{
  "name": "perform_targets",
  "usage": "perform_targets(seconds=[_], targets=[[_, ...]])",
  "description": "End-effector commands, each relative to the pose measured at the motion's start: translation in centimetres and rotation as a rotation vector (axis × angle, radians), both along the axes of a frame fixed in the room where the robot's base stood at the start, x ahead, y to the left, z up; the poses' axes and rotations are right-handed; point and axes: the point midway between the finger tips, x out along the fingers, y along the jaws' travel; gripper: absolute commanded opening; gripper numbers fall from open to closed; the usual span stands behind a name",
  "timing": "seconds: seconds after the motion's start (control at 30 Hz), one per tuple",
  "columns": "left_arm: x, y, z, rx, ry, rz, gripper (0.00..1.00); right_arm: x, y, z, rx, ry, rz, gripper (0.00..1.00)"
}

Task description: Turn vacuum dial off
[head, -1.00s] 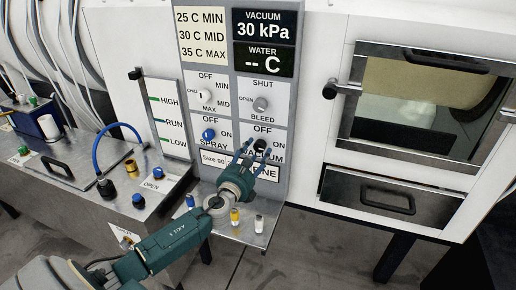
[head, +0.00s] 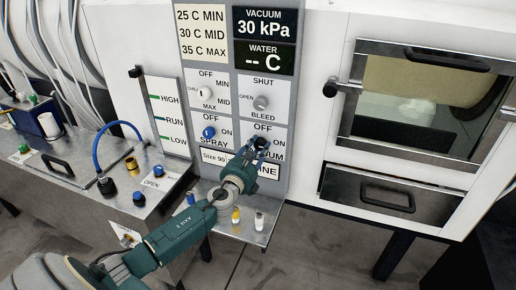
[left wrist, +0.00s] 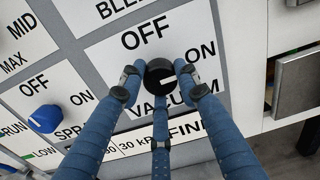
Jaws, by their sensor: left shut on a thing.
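The black vacuum dial (left wrist: 159,74) sits on the white panel under OFF, with ON to its right and VACUUM below it. Its pale pointer mark lies on the side toward ON. My left gripper (left wrist: 161,86) has its blue fingers around the dial, two at its sides and one below, and is shut on it. In the head view, my left gripper (head: 256,148) reaches the panel from below and mostly covers the dial. The vacuum display (head: 264,26) reads 30 kPa. My right gripper is not in view.
The blue spray dial (left wrist: 45,118) is left of the vacuum dial. The bleed dial (head: 261,103) is above it. A small shelf (head: 222,232) with coloured knobs juts out below the panel. An oven-like door (head: 425,100) and a drawer (head: 390,195) are at right.

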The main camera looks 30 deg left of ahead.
Motion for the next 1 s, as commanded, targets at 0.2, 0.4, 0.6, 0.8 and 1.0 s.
perform_targets(seconds=[0.2, 0.4, 0.6, 0.8, 1.0], targets=[[-0.1, -0.1, -0.5, -0.029, 0.0, -0.001, 0.06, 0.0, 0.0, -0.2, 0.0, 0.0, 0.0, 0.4], [-0.1, -0.2, -0.7, -0.086, -0.012, -0.002, 0.06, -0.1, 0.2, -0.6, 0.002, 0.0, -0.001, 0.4], [-0.1, -0.3, -0.8, -0.22, -0.044, -0.003, 0.06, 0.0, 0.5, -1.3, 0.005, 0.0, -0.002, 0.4], [-0.1, -0.4, -0.9, -0.402, -0.086, -0.003, 0.06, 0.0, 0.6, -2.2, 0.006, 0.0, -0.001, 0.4], [-0.1, -0.4, -0.9, -0.589, -0.13, -0.003, 0.06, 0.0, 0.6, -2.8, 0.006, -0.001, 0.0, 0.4]])
